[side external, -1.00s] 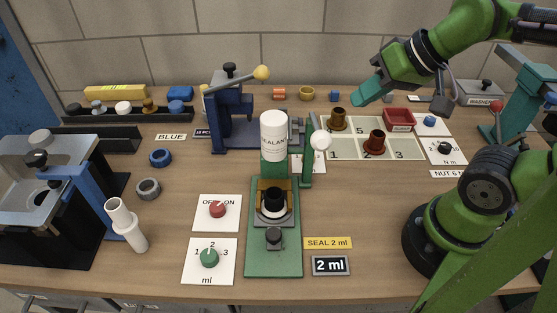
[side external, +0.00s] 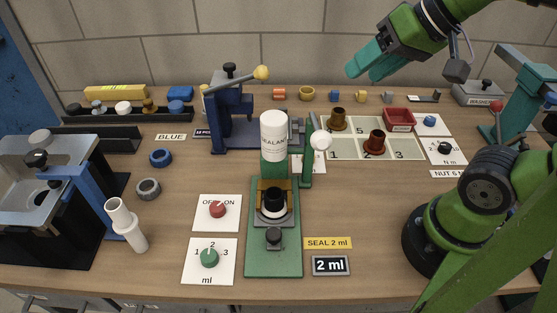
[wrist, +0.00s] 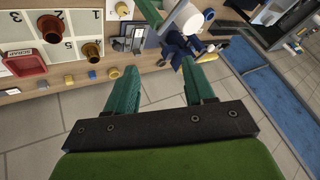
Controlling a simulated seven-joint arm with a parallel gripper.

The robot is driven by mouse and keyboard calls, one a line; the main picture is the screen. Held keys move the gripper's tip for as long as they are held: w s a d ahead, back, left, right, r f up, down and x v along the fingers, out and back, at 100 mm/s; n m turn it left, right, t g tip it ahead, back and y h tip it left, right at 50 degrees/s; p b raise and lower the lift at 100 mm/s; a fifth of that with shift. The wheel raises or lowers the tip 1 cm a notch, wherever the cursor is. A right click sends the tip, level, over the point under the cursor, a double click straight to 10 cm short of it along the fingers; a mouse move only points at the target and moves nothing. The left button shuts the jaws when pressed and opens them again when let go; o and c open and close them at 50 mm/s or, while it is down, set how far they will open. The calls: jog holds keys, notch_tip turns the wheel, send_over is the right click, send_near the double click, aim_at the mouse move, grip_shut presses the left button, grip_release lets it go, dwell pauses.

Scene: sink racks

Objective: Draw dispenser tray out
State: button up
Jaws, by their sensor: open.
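The sealant dispenser stands mid-table with a green base (side external: 285,263), a white sealant bottle (side external: 273,134) and a lever with a white ball knob (side external: 321,141). Its tray (side external: 272,217) sits low under the bottle and holds a black and white part (side external: 274,200). A dark grey knob (side external: 273,237) stands in front of the tray. My gripper (side external: 358,76) is open and empty, high above the back right of the table, well away from the dispenser. In the wrist view my gripper (wrist: 155,88) shows its two teal fingers spread apart with nothing between them.
A blue press (side external: 232,125) with a yellow ball lever stands behind left of the dispenser. Brown fittings (side external: 376,142) stand on a numbered mat, near a red bin (side external: 399,118). Dial cards (side external: 217,213) lie left of the base.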

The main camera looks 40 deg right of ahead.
jog(key=w+a+m+g, duration=0.1)
jog(key=a, duration=0.2)
jog(key=a+m+g, duration=0.1)
jog(key=a+g, duration=0.1)
jog(key=a, duration=0.2)
jog(key=w+a+m+g, duration=0.1)
jog(key=a, duration=0.2)
jog(key=shift+w+a+r+m+g, duration=0.25)
jog(key=shift+w+r+m+g, duration=0.05)
jog(key=shift+w+r, duration=0.05)
jog(key=m+g+h, duration=0.2)
jog(key=m+g, duration=0.1)
jog(key=m, duration=0.1)
send_over(274, 232)
jog(key=f, duration=0.1)
notch_tip(274, 232, down, 26)
jog(key=shift+r, duration=0.15)
grip_shut()
